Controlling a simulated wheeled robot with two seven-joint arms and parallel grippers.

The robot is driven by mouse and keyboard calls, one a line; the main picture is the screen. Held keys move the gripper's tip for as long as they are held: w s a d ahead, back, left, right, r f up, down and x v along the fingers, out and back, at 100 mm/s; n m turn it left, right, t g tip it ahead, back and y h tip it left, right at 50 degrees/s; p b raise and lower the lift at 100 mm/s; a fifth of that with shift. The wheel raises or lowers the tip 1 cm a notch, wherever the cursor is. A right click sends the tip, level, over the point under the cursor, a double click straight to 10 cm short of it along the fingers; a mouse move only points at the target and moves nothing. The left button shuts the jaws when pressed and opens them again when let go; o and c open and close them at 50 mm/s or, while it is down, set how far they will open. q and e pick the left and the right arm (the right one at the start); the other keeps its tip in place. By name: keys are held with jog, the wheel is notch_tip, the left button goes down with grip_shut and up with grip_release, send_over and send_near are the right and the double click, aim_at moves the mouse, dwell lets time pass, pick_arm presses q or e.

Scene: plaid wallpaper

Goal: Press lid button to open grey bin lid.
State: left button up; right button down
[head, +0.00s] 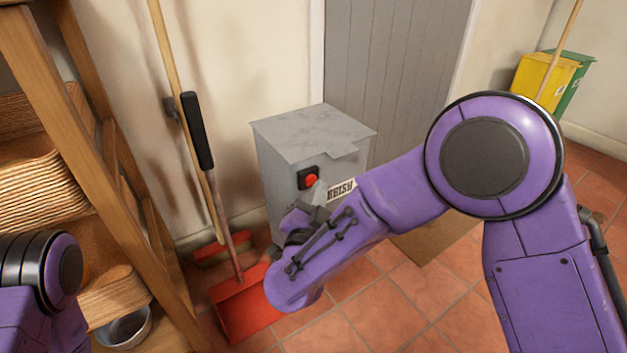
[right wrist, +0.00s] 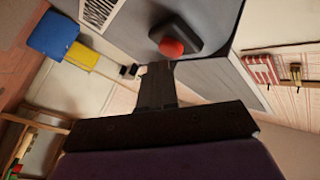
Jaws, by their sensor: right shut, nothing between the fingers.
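The grey bin (head: 275,165) stands on the tiled floor by the wall, its lid (head: 310,130) shut. A red button (head: 311,181) on a black mount is on its front, left of a label; it also shows in the right wrist view (right wrist: 172,47). My right gripper (head: 320,192) is shut and empty, close in front of the bin just below the button. In the right wrist view its fingertips (right wrist: 157,66) are near the button's mount; I cannot tell whether they touch. Of my left arm only a part shows at the lower left; its gripper is out of view.
A wooden shelf (head: 105,150) with stacked baskets stands at the left. A red dustpan (head: 245,303) and a broom handle (head: 172,85) are between shelf and bin. A yellow bin (head: 540,78) and a green bin (head: 578,80) stand far right. Open floor lies in front.

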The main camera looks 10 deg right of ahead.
jog(key=shift+w+a, duration=0.15)
jog(key=shift+w, duration=0.4)
dwell(0.7)
jog(key=shift+s+d+p, duration=0.3)
jog(key=shift+s+p, duration=0.3)
jog(key=shift+s, duration=0.3)
jog(key=s, duration=0.1)
jog(key=s+d+p, duration=0.1)
jog(key=s, duration=0.1)
jog(key=s+p, duration=0.1)
jog(key=shift+s+d, duration=0.35)
